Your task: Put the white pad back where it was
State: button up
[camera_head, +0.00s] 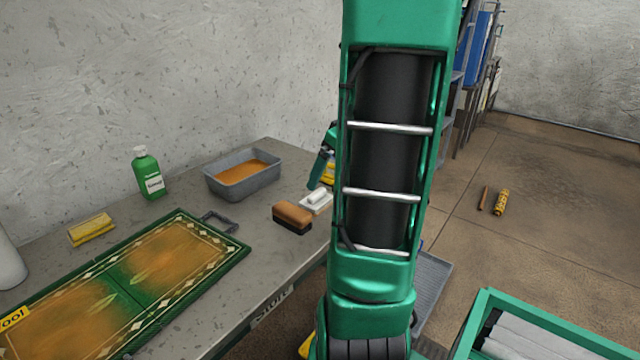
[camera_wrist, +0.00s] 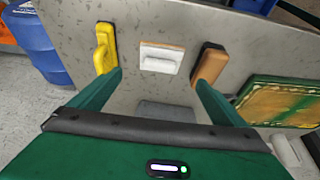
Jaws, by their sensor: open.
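The white pad (camera_head: 316,202) with a raised grip lies on the grey table, at the right of the brown brush, partly hidden by my arm in the head view. In the wrist view the white pad (camera_wrist: 161,60) lies ahead of my gripper (camera_wrist: 158,77). My gripper's two green fingers are spread wide, with nothing between them. The pad appears between the fingertips' directions, apart from both. In the head view only a bit of green gripper (camera_head: 323,158) shows beside my arm, above the table; the rest is hidden.
A brown brush (camera_wrist: 209,66) stands right of the pad, and a yellow tool (camera_wrist: 104,47) left of it, each near a fingertip in the picture. The grey basin (camera_head: 243,175) of orange liquid, green bottle (camera_head: 148,175), yellow sponge (camera_head: 91,230) and green-bordered rug (camera_head: 125,285) are also on the table.

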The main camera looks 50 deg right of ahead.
jog(key=s+a+m+g, duration=0.2)
jog(key=s+a, duration=0.5)
jog(key=a, duration=0.4)
jog(key=s+a+f+m+g, duration=0.1)
jog(key=s+a+m, duration=0.3)
jog(key=a, duration=0.6)
jog(key=s+g, duration=0.1)
jog(key=s, duration=0.1)
jog(key=shift+s+a+f+g, duration=0.15)
jog(key=shift+s+a+g, duration=0.2)
jog(key=shift+s+g, duration=0.05)
jog(key=shift+w, duration=0.15)
jog(key=shift+w+f, duration=0.25)
jog(key=shift+w, duration=0.25)
